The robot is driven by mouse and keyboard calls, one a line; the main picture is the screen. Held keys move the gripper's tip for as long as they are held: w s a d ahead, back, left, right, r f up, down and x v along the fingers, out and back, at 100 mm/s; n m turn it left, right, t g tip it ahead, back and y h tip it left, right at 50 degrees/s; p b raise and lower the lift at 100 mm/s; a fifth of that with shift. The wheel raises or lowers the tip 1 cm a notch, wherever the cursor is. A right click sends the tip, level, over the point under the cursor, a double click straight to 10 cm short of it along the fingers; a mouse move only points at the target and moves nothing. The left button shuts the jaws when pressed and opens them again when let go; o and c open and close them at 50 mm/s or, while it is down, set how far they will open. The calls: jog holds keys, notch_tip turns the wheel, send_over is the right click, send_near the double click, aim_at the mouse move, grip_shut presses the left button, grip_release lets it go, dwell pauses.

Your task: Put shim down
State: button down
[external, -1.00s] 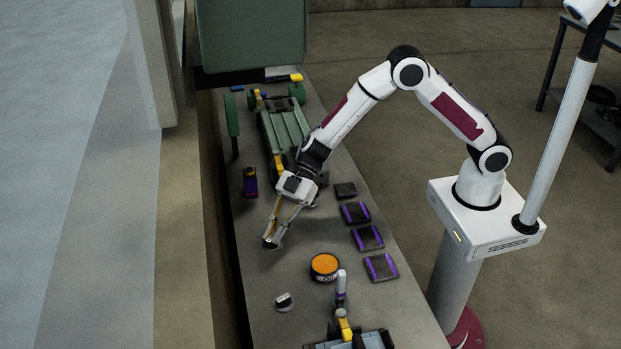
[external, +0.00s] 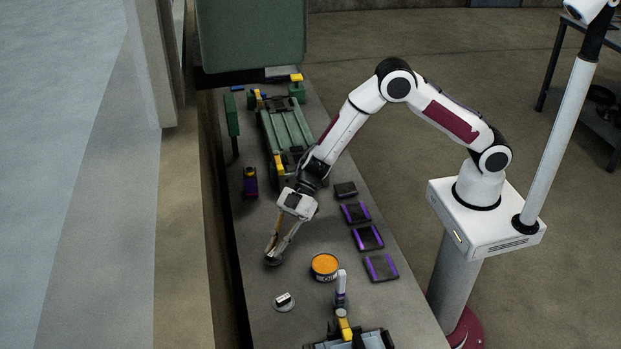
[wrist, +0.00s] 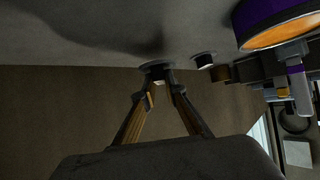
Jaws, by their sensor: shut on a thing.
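My gripper (external: 275,252) is low over the left part of the bench and is shut on the shim (external: 273,262). In the wrist view, the fingertips (wrist: 158,86) close on this small dark grey disc-like shim (wrist: 157,67) with a raised grip. Its far side is hidden, and I cannot tell whether it touches the bench. A similar round piece with a black and white block (external: 284,301) sits on the bench nearer the camera, and it also shows in the wrist view (wrist: 203,60).
An orange-topped oil tin (external: 324,266) stands right of my gripper. Several dark purple-edged pads (external: 368,237) line the bench's right side. A purple bottle (external: 250,182) and green fixture (external: 287,135) are farther back. A white-topped tool (external: 341,285) stands in front. Bare bench surrounds the gripper.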

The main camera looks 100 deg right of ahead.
jog(key=shift+f, duration=1.4)
jog(key=shift+f, duration=0.1)
jog(key=c, duration=2.1)
grip_release()
jog(key=shift+s+d+r, duration=0.35)
jog(key=shift+d+r, duration=0.1)
jog(key=shift+r, duration=0.05)
jog(key=v, duration=1)
jog(key=shift+s+d+r, duration=0.15)
jog(key=shift+s+r, duration=0.05)
